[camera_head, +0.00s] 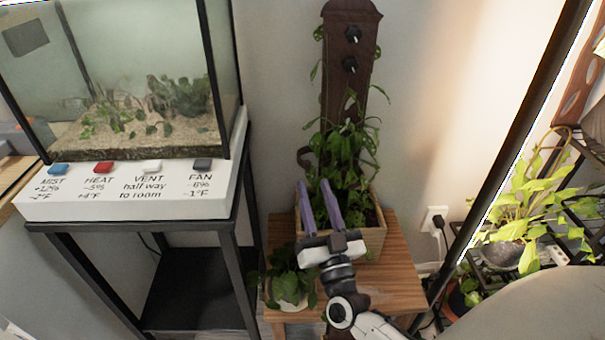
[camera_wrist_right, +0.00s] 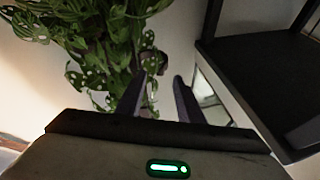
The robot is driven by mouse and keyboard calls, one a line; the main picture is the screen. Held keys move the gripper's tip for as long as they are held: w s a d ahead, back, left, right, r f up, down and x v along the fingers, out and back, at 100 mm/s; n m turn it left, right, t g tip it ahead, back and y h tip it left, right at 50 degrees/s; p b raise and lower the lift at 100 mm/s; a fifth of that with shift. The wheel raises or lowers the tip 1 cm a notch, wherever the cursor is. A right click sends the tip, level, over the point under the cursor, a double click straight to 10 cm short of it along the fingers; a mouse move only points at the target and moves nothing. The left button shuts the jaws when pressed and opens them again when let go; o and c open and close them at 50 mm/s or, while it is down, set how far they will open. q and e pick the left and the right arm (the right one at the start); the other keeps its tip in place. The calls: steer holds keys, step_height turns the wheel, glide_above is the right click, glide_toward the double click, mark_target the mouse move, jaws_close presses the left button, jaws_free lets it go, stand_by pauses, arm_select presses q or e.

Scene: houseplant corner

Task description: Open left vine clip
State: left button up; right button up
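A brown curved piece (camera_head: 305,157), which looks like the left vine clip, sits at the left side of the dark wooden plank (camera_head: 348,90), partly hidden by leaves. In the right wrist view a brown piece (camera_wrist_right: 153,62) shows just beyond the fingertips; whether it is open or shut cannot be told. My right gripper (camera_head: 315,185) is open and empty, its two purple fingers apart, over the left part of the planter and just short of the brown piece. The fingers also show apart in the right wrist view (camera_wrist_right: 159,78). My left gripper is not in view.
A leafy vine (camera_head: 345,150) grows from a wooden planter (camera_head: 372,238) on a wooden stool (camera_head: 395,285). Two black knobs (camera_head: 352,34) are on the plank. A small potted plant (camera_head: 288,285) stands left of my arm. A terrarium (camera_head: 150,80) on a black stand is at left.

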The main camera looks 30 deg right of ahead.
mark_target(309, 169)
steer(key=x, duration=0.7)
steer(key=shift+w+d+r, duration=0.1)
steer(key=shift+w+d, duration=0.05)
steer(key=shift+w, duration=0.05)
steer(key=shift+c, duration=0.3)
jaws_close()
